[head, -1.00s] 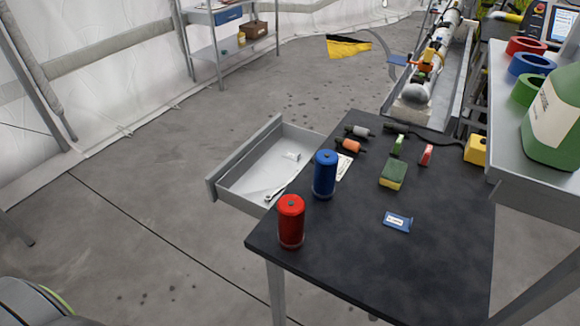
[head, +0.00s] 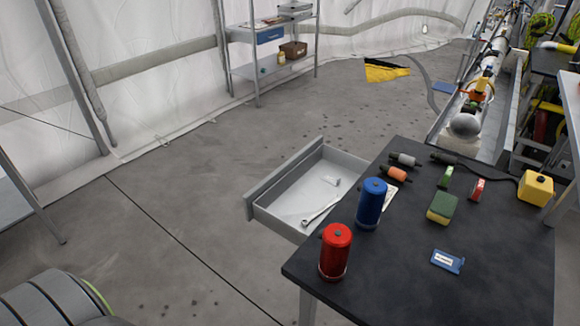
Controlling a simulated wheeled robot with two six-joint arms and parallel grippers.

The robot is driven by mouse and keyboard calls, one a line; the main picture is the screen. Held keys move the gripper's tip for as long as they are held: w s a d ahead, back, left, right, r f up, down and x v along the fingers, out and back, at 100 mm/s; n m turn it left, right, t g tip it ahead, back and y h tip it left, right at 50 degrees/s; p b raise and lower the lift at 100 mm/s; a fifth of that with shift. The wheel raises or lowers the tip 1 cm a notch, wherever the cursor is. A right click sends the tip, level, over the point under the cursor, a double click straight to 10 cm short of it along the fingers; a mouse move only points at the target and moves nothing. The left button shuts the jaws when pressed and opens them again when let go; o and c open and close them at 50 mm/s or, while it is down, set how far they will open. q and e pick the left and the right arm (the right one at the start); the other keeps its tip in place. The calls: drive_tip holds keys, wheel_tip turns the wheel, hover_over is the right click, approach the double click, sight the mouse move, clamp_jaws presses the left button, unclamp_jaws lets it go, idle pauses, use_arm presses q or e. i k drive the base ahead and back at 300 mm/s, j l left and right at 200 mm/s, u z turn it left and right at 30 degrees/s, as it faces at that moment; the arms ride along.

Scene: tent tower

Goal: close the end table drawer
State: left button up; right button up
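The end table (head: 405,290) has a black top and stands at the lower right of the head view. Its grey drawer (head: 283,181) sticks out from the table's left side and is open. A rounded grey part of my own body shows at the lower left. Neither gripper is in view.
On the tabletop stand a red canister (head: 336,252) and a blue canister (head: 371,204), with a green-yellow sponge (head: 443,207), a blue card (head: 447,261) and a yellow box (head: 536,187). The concrete floor (head: 170,215) left of the drawer is clear.

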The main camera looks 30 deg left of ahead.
sight(292, 193)
drive_tip(key=i+j+z, duration=0.1)
drive_tip(key=j+z, duration=0.15)
drive_tip(key=j, duration=0.85)
drive_tip(key=j+z, duration=0.25)
drive_tip(key=j, duration=0.8)
drive_tip(key=k+j+z, duration=0.2)
drive_tip(key=j, duration=0.9)
drive_tip(key=i+l, duration=0.1)
drive_tip(key=l, duration=0.15)
drive_tip(key=i+l, duration=0.15)
drive_tip(key=l, duration=0.15)
